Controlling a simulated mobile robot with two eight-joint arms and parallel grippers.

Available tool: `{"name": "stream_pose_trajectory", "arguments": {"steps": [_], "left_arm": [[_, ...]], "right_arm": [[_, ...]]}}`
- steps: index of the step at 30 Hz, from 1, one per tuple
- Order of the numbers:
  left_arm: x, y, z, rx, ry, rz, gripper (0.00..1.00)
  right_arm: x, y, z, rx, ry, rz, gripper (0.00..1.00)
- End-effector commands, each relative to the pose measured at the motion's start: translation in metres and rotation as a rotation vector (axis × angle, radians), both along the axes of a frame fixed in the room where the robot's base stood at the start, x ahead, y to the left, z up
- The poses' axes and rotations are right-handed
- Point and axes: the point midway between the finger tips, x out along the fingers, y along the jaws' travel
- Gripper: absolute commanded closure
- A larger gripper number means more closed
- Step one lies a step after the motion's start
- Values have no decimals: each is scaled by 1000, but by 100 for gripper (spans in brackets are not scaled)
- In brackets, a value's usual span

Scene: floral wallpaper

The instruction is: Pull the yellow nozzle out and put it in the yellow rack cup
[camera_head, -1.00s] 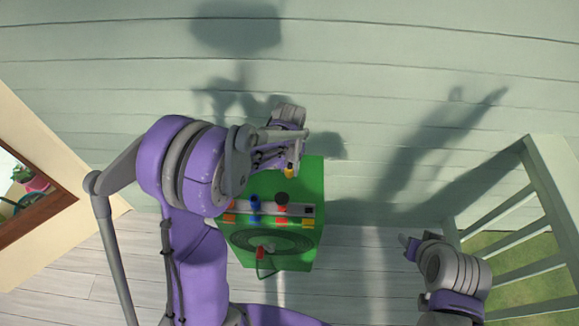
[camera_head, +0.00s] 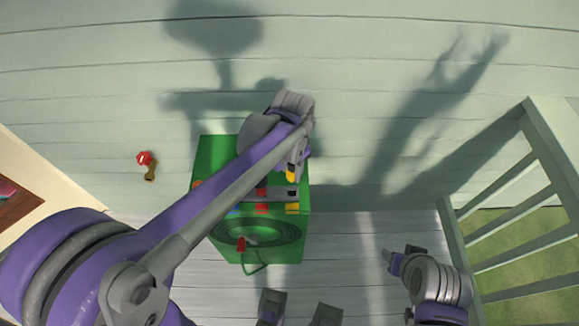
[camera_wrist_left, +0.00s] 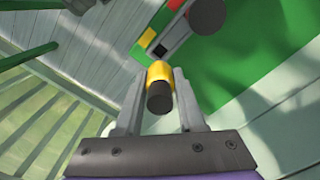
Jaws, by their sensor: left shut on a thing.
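My left gripper (camera_head: 297,165) is shut on the yellow nozzle (camera_head: 290,174), which has a yellow body and a dark end. In the left wrist view the nozzle (camera_wrist_left: 159,82) sits between both fingers. It is above the right end of the grey rack (camera_head: 275,192) on the green box, close to a black square (camera_wrist_left: 159,50) and a yellow square (camera_wrist_left: 146,38). I cannot tell whether it touches the rack. A yellow marking (camera_head: 292,208) shows on the rack's front at the right. My arm hides the rack's left part. My right gripper (camera_head: 390,258) is low on the right, its jaw opening unclear.
The green box (camera_head: 213,160) has a coiled hose (camera_head: 270,229) and a red-handled part (camera_head: 241,244) on its front. A red and brass tap (camera_head: 146,163) is on the wall at left. A pale railing (camera_head: 500,185) stands at right. Floor right of the box is clear.

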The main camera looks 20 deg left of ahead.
Motion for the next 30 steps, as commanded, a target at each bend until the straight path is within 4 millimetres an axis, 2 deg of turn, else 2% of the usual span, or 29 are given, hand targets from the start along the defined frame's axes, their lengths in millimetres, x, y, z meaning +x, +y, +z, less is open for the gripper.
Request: {"name": "stream_pose_trajectory", "arguments": {"steps": [11,24,30], "left_arm": [[0,0,-8,-1,0,18,100],[0,0,-47,-1,0,18,100],[1,0,-58,0,0,18,100]], "right_arm": [[-1,0,-5,0,2,0,50],[-4,0,-34,0,11,0,50],[-5,0,-42,0,13,0,50]]}}
